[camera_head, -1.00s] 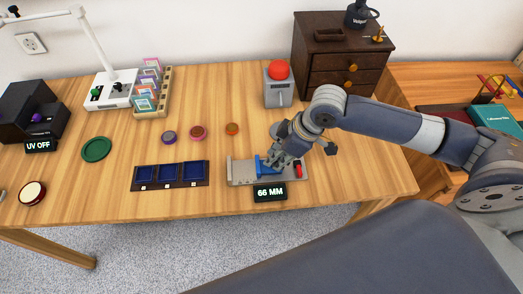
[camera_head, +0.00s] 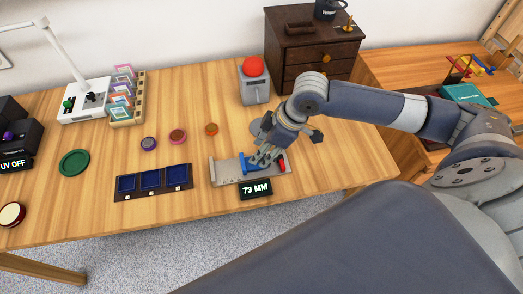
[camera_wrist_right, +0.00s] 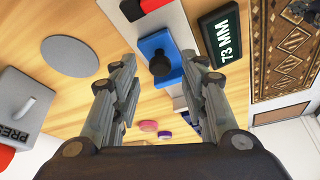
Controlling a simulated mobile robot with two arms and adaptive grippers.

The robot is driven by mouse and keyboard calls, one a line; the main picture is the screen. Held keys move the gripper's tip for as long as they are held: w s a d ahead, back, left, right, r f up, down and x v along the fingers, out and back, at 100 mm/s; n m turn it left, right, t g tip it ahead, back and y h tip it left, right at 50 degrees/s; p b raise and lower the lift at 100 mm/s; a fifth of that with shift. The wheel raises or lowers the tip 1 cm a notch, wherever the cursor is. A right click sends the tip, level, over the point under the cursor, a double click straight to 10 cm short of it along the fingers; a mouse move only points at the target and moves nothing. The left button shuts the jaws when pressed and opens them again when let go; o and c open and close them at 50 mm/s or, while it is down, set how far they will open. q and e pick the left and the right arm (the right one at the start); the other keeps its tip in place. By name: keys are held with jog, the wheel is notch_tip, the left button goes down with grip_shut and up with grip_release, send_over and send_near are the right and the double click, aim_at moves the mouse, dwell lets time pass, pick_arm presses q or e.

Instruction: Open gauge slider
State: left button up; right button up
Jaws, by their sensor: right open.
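The gauge (camera_head: 225,171) is a grey bed near the table's front edge, with a blue slider (camera_head: 250,166) on it and a red piece at its right end. Its black display (camera_head: 256,189) reads 73 MM. In the right wrist view the blue slider (camera_wrist_right: 167,47) carries a black knob (camera_wrist_right: 159,64). My right gripper (camera_head: 262,157) is over the slider and partly hides it. In the right wrist view its open fingers (camera_wrist_right: 160,68) lie on either side of the knob; I cannot tell if they touch it. My left gripper is not in view.
A dark tray with blue compartments (camera_head: 139,191) is left of the gauge. Several small discs (camera_head: 177,136) lie behind the tray. A grey box with a red button (camera_head: 254,68) and a dark drawer cabinet (camera_head: 318,53) stand behind.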

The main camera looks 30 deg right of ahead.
jog(key=v, duration=1)
jog(key=shift+d+r, duration=0.15)
jog(key=shift+r, duration=0.05)
jog(key=shift+s, duration=0.15)
